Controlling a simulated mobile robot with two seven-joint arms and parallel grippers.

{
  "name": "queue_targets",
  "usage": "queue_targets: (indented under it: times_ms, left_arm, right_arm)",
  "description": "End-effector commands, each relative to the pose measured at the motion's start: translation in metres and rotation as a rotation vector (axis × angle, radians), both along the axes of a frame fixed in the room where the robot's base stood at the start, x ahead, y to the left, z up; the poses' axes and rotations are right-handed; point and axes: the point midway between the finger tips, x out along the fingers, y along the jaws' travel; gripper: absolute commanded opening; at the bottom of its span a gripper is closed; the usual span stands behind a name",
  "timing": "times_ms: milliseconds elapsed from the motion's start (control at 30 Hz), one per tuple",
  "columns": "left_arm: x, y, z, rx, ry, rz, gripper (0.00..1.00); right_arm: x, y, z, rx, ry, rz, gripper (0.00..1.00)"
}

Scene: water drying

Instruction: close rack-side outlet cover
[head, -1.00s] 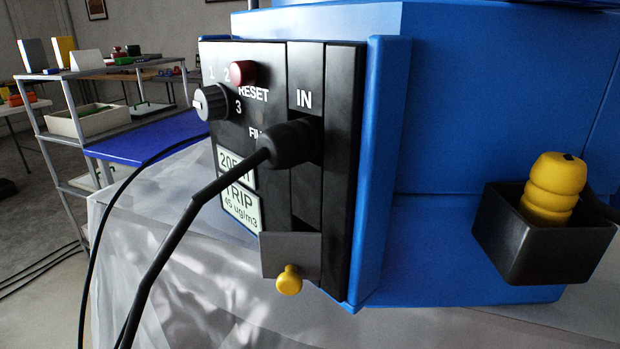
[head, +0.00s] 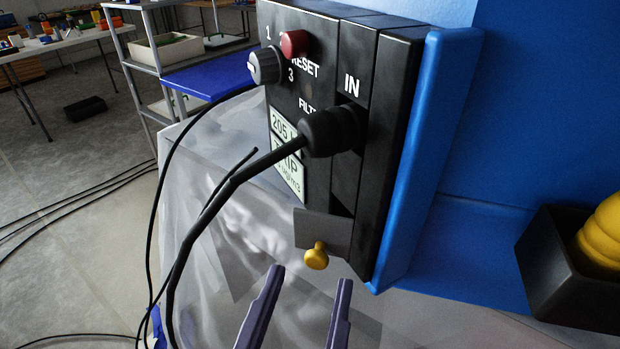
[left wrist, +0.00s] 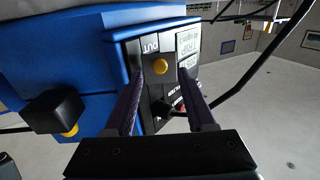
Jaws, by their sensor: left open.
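The black control panel (head: 385,110) on the blue machine has a column marked IN, with a black plug (head: 330,130) in its upper part. Below the plug, a small grey cover plate (head: 318,228) with a yellow knob (head: 316,256) sits at the column's lower end. A dark recess shows between plug and plate. My left gripper (head: 311,276) is open and empty, its two purple fingers just below the knob in the head view. In the left wrist view the knob (left wrist: 160,66) shows between and beyond the fingertips (left wrist: 160,78), beside lettering that reads OUT. My right gripper is out of view.
A black cable (head: 215,185) runs from the plug down the left side, close to my left fingers. A grey dial (head: 264,66) and red button (head: 295,43) sit higher on the panel. A black holder (head: 560,275) with a yellow part stands at right. Shelving stands behind left.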

Motion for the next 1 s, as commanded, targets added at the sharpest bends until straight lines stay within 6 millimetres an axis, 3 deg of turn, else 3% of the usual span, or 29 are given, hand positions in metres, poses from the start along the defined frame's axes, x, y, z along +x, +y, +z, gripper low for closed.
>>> queue_targets:
  times_ms: [200,467,1000]
  left_arm:
    - [0.02,-0.004,0.0,0.001,0.001,0.001,0.56]
    - [0.022,-0.005,0.0,0.001,0.001,0.0,0.56]
    - [0.021,-0.005,0.0,0.001,0.001,0.0,0.0]
  right_arm:
    - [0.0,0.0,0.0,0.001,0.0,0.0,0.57]
    - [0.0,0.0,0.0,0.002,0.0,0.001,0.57]
    - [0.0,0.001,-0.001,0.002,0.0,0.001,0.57]
